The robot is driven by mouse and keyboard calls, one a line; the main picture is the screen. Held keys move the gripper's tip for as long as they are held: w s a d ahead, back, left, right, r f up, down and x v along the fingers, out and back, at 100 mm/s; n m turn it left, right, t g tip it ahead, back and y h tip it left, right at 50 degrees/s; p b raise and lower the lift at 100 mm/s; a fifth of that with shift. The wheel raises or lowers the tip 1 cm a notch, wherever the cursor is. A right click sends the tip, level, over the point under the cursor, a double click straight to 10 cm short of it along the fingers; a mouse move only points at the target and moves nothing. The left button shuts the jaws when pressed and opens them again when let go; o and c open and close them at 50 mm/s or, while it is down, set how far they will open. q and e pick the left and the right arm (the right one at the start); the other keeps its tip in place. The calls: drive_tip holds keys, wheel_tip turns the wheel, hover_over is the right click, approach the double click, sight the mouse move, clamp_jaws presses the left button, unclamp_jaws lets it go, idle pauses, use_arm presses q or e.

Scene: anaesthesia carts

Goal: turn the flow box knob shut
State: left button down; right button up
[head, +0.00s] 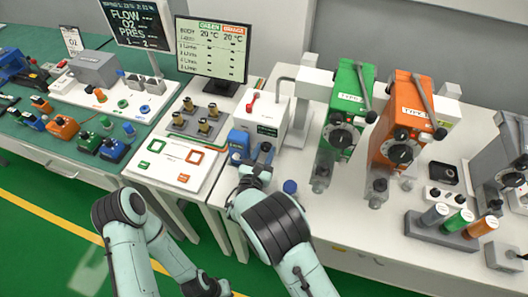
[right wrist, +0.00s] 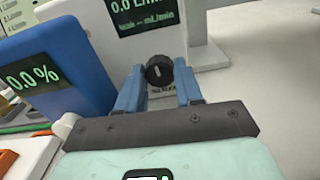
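The flow box (head: 264,118) is a white box with a dark display, standing left of the middle in the head view. Its display (right wrist: 143,12) reads 0.0 L/min in the right wrist view. Its black knob (right wrist: 159,72) with a light mark sits low on the front face. My right gripper (right wrist: 160,84) is open, its blue fingers on either side of the knob with narrow gaps visible. Whether the fingertips reach past the knob's face is unclear. In the head view my right gripper (head: 258,157) is at the box's front. My left arm is low at left; its gripper is out of view.
A blue box (right wrist: 62,75) reading 0.0 % stands close left of my right gripper. Green (head: 346,105) and orange (head: 401,120) vaporizer-like units stand further right.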

drive_tip(key=shift+f+m+b, duration=0.2)
drive_tip(key=shift+m+b, duration=0.4)
drive_tip(key=shift+b, duration=0.15)
drive_tip(key=shift+r, duration=0.1)
use_arm(q)
drive_tip(key=shift+s+f, duration=0.25)
drive_tip(key=shift+f, duration=0.3)
drive_tip(key=shift+s+f, duration=0.25)
drive_tip(key=shift+f, duration=0.25)
use_arm(e)
drive_tip(key=shift+r, duration=0.1)
drive_tip(key=o, duration=0.8)
drive_tip(key=shift+c, duration=0.2)
use_arm(q)
drive_tip(key=shift+s+f+b, duration=0.3)
drive_tip(key=shift+f+b, duration=0.55)
use_arm(e)
drive_tip(key=v, duration=1.3)
drive_tip(key=shift+s, duration=0.2)
use_arm(q)
drive_tip(key=shift+s, duration=0.15)
use_arm(e)
drive_tip(key=shift+a, duration=0.1)
